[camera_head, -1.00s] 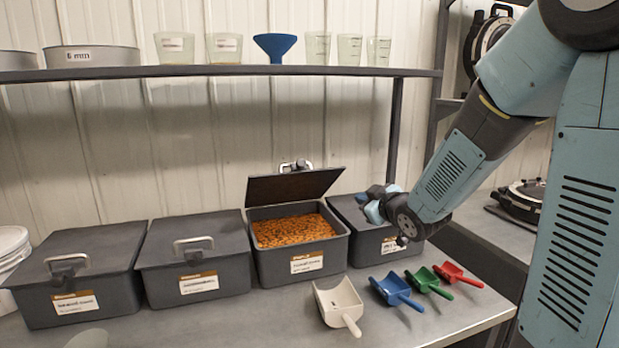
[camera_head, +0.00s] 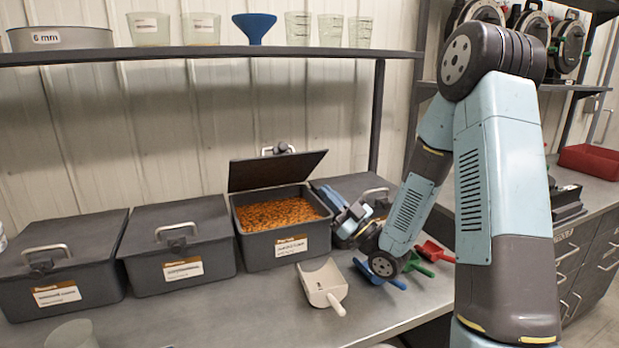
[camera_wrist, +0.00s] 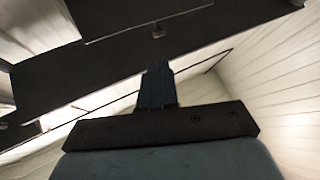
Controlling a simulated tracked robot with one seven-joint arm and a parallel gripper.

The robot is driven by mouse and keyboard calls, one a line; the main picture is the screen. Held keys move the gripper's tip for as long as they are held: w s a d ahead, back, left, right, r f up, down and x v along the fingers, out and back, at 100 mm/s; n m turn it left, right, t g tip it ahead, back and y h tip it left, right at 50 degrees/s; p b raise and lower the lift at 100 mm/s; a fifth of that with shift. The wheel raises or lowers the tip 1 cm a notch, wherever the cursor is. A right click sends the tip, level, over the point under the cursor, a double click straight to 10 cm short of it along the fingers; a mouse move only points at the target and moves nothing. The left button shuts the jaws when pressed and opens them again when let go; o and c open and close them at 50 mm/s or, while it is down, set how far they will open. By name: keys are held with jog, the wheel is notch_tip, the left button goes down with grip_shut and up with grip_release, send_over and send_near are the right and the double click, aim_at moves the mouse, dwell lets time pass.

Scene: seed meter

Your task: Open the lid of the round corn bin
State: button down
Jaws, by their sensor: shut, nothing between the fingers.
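No round bin shows; the bins are boxy and dark grey. One bin (camera_head: 275,247) has its lid (camera_head: 285,170) raised and tilted back, with orange-brown kernels (camera_head: 278,213) inside. Its label is too small to read surely. My gripper (camera_head: 338,205) is at that bin's right side, in front of the bin behind my wrist; its fingertips are hard to make out there. In the wrist view my gripper's fingers (camera_wrist: 157,72) are together and empty, below a dark flat panel (camera_wrist: 110,50) I cannot identify for sure.
Two closed bins (camera_head: 178,243) (camera_head: 65,262) with metal handles stand left. A closed bin (camera_head: 375,190) is partly hidden behind my arm. A white scoop (camera_head: 322,283), a blue scoop (camera_head: 378,277), a green scoop (camera_head: 428,257) and a red scoop (camera_head: 432,250) lie in front. A shelf (camera_head: 190,53) runs above.

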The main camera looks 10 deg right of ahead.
aim_at(286, 151)
jog(key=x, duration=1.3)
jog(key=shift+w+a, duration=0.1)
jog(key=shift+a, duration=0.1)
